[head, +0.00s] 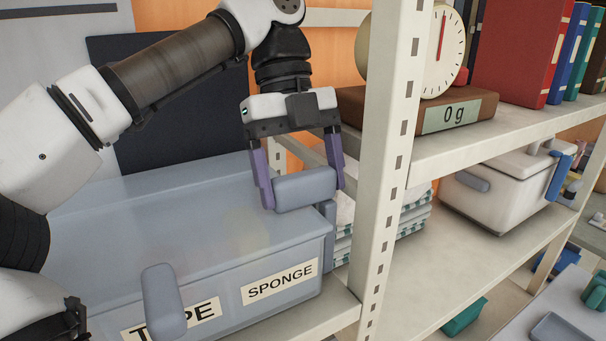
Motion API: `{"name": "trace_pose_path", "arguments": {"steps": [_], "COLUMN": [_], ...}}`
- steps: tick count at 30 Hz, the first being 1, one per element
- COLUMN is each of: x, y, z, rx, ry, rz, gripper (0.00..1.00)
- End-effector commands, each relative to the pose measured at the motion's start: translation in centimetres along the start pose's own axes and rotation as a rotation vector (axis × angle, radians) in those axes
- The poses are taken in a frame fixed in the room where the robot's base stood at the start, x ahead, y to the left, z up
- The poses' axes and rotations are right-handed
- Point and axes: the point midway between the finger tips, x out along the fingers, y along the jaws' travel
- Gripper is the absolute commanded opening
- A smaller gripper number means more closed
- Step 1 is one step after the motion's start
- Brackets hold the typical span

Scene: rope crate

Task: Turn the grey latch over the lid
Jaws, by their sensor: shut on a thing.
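A grey-blue lidded crate (120,255) stands on a shelf at lower left, with the labels "SPONGE" (279,282) and "TAPE" (207,306), the second partly covered. A grey latch (305,187) is at the lid's right end, above the lid's level, with a grey upright piece (329,213) beside it at the corner. My gripper (304,195) points down from above. Its two purple fingers are shut on this latch, one at each end. A second grey latch (163,300) is at the crate's front, partly over the "TAPE" label. Whether the held latch touches the lid is unclear.
A perforated shelf post (385,150) stands just right of my gripper. Folded striped cloths (410,222) lie behind it. A scale (455,112) reading 0 g and several binders (520,50) are on the upper shelf. A white box (495,190) stands farther right.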

Motion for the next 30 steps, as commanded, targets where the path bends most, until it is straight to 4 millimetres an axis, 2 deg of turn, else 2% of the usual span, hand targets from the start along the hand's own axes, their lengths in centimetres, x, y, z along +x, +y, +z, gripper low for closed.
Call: {"name": "trace_pose_path", "arguments": {"steps": [7,8,12,30], "x": [-0.15,-0.15,-0.11,0.00], "y": [-0.07,-0.07,-0.06,-0.03], "z": [-0.06,-0.06,-0.06,-0.07], "rx": [0.008,0.009,0.007,0.002], "ry": [-0.002,-0.002,-0.002,-0.001], "rz": [-0.004,-0.004,-0.003,-0.001], "gripper": [0.31,0.82,1.00,1.00]}}
